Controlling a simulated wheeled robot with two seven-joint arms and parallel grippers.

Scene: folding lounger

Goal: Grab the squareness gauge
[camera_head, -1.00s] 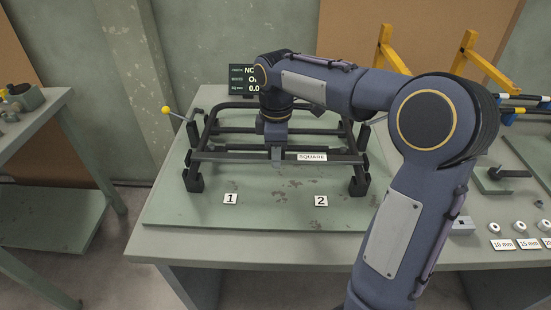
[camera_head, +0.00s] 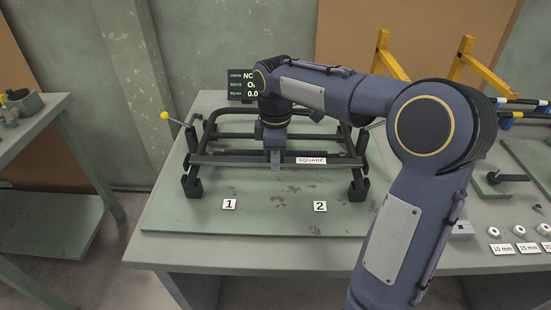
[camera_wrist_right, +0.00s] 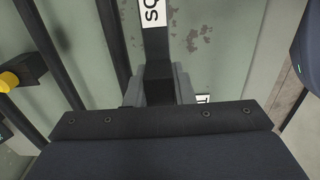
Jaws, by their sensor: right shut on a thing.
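The squareness gauge is a dark bar with a white label reading SQUARE (camera_head: 311,161). It lies across the near side of a dark tubular frame (camera_head: 225,136), low over the green plate. My right gripper (camera_head: 275,157) points down and is shut on the bar just left of the label. In the right wrist view the bar (camera_wrist_right: 158,48) runs between the two fingers (camera_wrist_right: 158,90), with part of its label at the top. Whether the bar touches the frame cannot be told. My left gripper is not in view.
The frame stands on the green plate (camera_head: 180,220) between dark clamps, with a yellow-knobbed lever (camera_head: 165,115) at left. A dark display (camera_head: 240,85) behind is partly hidden by my arm. Yellow brackets (camera_head: 462,58) and small labelled rings (camera_head: 494,232) are at right.

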